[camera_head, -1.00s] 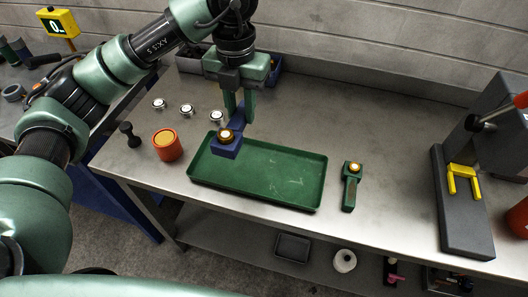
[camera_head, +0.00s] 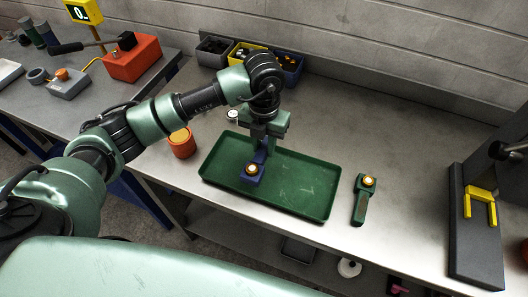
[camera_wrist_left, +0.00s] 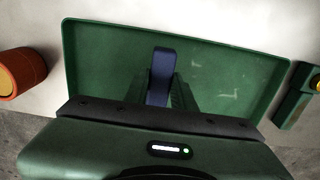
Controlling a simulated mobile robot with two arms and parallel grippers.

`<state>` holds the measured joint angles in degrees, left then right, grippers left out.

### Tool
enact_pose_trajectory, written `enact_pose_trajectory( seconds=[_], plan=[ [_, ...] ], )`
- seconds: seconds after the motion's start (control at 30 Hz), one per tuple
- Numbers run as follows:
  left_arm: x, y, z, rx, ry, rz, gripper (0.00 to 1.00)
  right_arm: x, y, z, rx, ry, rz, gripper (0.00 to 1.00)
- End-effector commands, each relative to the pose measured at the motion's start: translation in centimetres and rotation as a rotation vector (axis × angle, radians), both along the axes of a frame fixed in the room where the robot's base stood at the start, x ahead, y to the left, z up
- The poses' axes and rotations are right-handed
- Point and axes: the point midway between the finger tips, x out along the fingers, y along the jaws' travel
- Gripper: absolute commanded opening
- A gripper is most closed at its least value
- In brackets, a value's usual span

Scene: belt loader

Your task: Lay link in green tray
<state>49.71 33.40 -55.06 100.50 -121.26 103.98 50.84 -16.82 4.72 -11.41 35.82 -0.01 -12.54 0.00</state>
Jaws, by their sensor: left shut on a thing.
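The green tray (camera_head: 318,212) lies on the steel bench, shallow and rectangular. My left gripper (camera_head: 267,148) points down over the tray's left half and is shut on the blue link (camera_head: 250,176). The link has a block end with a gold disc on top, and it sits inside the tray's outline. I cannot tell whether it touches the tray floor. In the left wrist view the link's blue bar (camera_wrist_left: 161,70) shows between the fingers, over the green tray (camera_wrist_left: 240,75). My right gripper is not in view.
A green link with a gold disc (camera_head: 367,182) lies right of the tray. An orange cup (camera_head: 182,145) stands at its left. A dark fixture with a yellow fork (camera_head: 480,205) is at far right. Bins (camera_head: 215,50) stand behind.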

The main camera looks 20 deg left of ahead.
Motion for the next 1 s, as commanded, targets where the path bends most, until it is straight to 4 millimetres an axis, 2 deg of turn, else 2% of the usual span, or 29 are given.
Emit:
enact_pose_trajectory(
  seconds=[0.13, 0.3, 0.4, 0.77, 0.8, 0.87, 1.0],
  plan=[
    [0.0, 0.0, -1.0, 0.0, 0.0, 0.0, 0.0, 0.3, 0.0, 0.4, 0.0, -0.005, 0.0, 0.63],
    [0.0, 0.0, -3.5, 0.0, 0.002, 0.001, 0.0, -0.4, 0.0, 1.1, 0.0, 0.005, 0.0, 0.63],
    [0.0, 0.0, -4.3, 0.0, -0.001, -0.001, 0.0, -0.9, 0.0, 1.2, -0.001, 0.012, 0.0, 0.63],
    [0.1, 0.0, -4.8, 0.0, -0.003, -0.001, 0.0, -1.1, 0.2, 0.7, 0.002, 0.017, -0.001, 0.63],
    [0.0, 0.0, -4.9, 0.001, -0.001, -0.001, 0.31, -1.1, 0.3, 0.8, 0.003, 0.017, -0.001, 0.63],
    [0.0, 0.0, -4.8, 0.001, -0.001, -0.001, 0.47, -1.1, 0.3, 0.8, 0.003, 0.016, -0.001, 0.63],
    [0.0, 0.0, -4.8, 0.001, -0.001, -0.001, 0.47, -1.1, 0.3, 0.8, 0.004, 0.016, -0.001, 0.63]
  ],
)
